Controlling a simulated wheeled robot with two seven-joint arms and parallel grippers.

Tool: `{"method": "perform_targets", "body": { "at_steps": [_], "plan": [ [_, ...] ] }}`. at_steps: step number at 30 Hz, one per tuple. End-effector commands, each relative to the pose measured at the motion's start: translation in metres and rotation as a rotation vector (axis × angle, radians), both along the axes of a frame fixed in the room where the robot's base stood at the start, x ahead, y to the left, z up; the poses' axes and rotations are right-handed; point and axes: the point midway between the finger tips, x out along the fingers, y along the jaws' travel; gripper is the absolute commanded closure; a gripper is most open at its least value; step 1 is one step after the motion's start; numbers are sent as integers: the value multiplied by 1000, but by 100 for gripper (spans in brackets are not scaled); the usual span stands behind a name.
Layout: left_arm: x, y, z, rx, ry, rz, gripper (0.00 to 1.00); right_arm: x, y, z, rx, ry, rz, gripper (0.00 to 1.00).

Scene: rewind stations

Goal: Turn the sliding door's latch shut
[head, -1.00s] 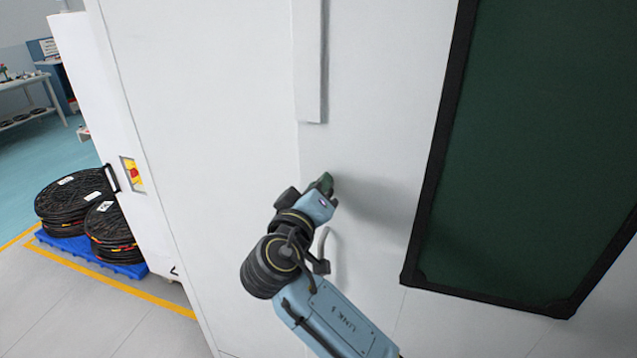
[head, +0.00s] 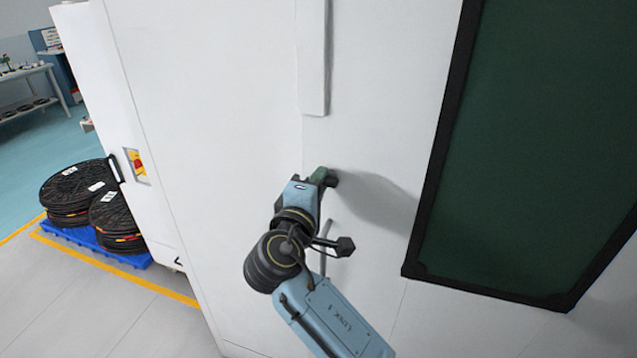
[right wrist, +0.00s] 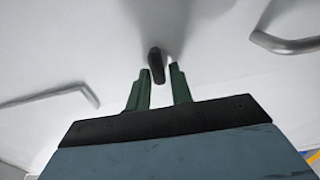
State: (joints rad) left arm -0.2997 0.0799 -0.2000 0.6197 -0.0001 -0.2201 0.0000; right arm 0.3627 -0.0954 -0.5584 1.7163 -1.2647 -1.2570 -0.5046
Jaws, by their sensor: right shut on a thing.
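The sliding door's latch (right wrist: 156,64) is a small dark knob on the white panel. It lies between the green fingers of my right gripper (right wrist: 160,88) in the right wrist view. My right gripper (head: 325,177) is shut on it, against the door (head: 375,130). In the head view the fingers hide most of the latch. My left gripper is in neither view.
Grey bar handles stand out on either side of the latch in the right wrist view, one left (right wrist: 50,97) and one right (right wrist: 290,45). A dark green framed window (head: 545,150) is right of the gripper. Reels (head: 75,187) sit on a blue pallet (head: 115,252) at left.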

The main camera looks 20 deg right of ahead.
Motion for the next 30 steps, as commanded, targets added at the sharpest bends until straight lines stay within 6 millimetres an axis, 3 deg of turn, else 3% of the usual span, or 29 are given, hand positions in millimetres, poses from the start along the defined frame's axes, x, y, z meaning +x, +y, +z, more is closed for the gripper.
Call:
{"method": "perform_targets", "body": {
  "at_steps": [18,19,21,30],
  "plan": [
    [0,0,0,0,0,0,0,0,0,-2,-31,25,0,100],
    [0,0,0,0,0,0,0,0,0,-2,-31,25,0,76],
    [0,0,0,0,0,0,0,0,0,-2,-31,25,0,66],
    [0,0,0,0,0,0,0,-1,1,-1,-32,23,1,65]
  ]
}}
